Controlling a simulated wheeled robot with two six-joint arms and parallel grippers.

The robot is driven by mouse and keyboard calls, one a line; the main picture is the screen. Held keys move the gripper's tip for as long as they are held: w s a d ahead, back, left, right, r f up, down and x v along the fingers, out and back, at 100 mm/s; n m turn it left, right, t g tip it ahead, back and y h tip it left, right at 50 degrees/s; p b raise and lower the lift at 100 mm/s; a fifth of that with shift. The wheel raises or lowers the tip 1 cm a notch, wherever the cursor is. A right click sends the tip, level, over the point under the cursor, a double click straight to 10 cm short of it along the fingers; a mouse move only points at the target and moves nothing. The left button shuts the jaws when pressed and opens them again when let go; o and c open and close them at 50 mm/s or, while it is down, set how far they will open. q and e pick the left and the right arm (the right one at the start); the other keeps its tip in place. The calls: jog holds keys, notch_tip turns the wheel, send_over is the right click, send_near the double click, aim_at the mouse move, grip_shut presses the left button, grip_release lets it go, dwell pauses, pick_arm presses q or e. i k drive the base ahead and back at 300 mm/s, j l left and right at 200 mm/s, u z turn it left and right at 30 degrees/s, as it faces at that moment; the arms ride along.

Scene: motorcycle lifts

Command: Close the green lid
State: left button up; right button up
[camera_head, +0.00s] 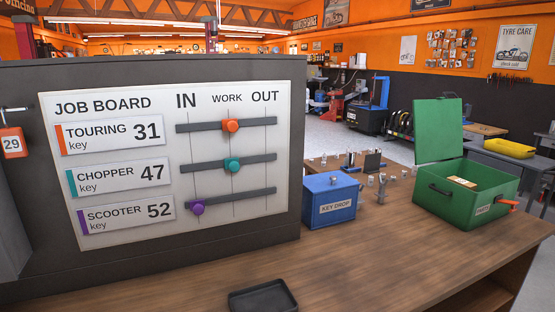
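The green lid (438,130) stands open and upright at the back of the green box (460,208), at the right end of the wooden counter. The box has a dark handle on its left side and a small white label on its front. Pale, beige items (462,182) lie inside it, below the rim. An orange piece (508,205) sticks out at the box's right side. Neither of my grippers shows in the head view.
A blue key drop box (331,200) stands left of the green box, with small metal items (381,188) between them. A black tray (263,298) lies at the counter's front. The job board (170,165) stands at left. The counter's front right is clear.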

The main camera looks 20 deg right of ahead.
aim_at(438, 123)
jog(key=l, duration=0.65)
jog(key=k+l+u, duration=0.15)
jog(key=l, duration=1.15)
jog(key=k+l+u, duration=0.1)
jog(key=l, duration=0.5)
jog(key=l+u, duration=0.1)
jog(key=l, duration=0.4)
jog(key=k+l+u, duration=0.1)
jog(key=l, duration=0.4)
jog(key=k+l+u, duration=0.1)
jog(key=l, duration=0.4)
jog(key=l+u, duration=0.1)
jog(key=l, duration=0.4)
jog(key=k+l, duration=0.2)
jog(key=l, duration=0.3)
jog(key=k+l+u, duration=0.15)
jog(key=l, duration=0.3)
jog(key=l+u, duration=0.1)
jog(key=l, duration=0.3)
jog(key=k+l, duration=0.15)
jog(key=l, duration=0.25)
jog(key=k+l+u, duration=0.15)
jog(key=l, duration=0.65)
jog(key=k+l+u, duration=0.15)
jog(key=l, duration=0.2)
jog(key=k+l+u, duration=0.1)
jog(key=l, duration=0.3)
jog(key=k+l, duration=0.15)
jog(key=l, duration=0.2)
jog(key=u, duration=0.05)
